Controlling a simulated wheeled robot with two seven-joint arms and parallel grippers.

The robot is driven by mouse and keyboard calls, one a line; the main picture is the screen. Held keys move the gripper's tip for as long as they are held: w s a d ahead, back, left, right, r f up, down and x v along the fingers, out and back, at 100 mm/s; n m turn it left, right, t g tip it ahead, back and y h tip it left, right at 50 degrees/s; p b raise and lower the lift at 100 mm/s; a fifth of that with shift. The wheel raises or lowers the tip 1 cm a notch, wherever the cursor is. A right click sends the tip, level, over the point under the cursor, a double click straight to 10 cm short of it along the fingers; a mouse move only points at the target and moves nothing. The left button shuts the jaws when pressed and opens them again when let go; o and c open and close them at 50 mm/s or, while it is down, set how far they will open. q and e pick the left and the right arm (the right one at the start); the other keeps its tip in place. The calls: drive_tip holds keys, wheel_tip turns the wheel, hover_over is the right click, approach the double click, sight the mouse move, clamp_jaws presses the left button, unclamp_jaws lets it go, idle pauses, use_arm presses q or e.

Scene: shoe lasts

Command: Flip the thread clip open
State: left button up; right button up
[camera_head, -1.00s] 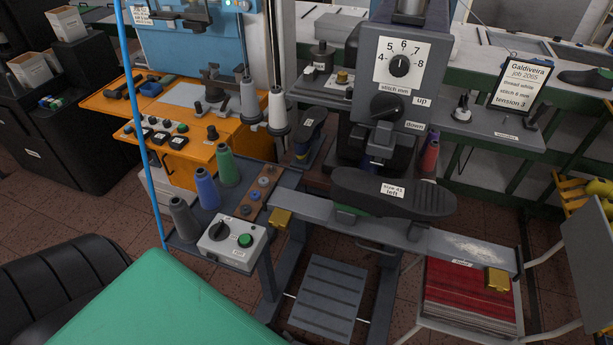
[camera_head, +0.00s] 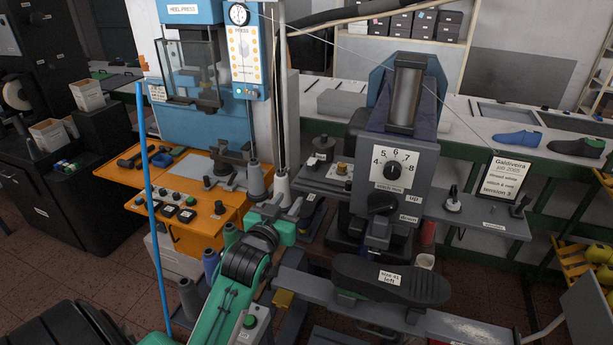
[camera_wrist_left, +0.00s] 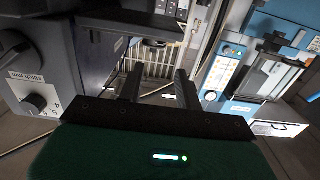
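My left gripper (camera_head: 281,207) reaches in on its green arm, in front of the white thread cone (camera_head: 282,186) and the grey cone (camera_head: 255,178). In the left wrist view its two dark fingers (camera_wrist_left: 158,84) stand apart with nothing held between them. I cannot single out the thread clip for certain. Small fittings sit on the stitching machine's left shelf (camera_head: 312,180), including a post and a brass knob (camera_head: 342,168). A dark lever-like fitting (camera_head: 521,205) stands on its right shelf. My right gripper is not in view.
The stitching machine (camera_head: 388,165) with its dial stands right of my gripper. The orange bench (camera_head: 185,190) and blue press are left. A thin blue pole (camera_head: 154,220) rises at the left.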

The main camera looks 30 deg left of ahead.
use_arm(q)
drive_tip(key=p, duration=0.6)
approach(309, 165)
drive_tip(key=x, duration=0.7)
drive_tip(key=shift+w+a, duration=0.1)
drive_tip(key=shift+w, duration=0.35)
drive_tip(key=shift+c, duration=0.4)
clamp_jaws()
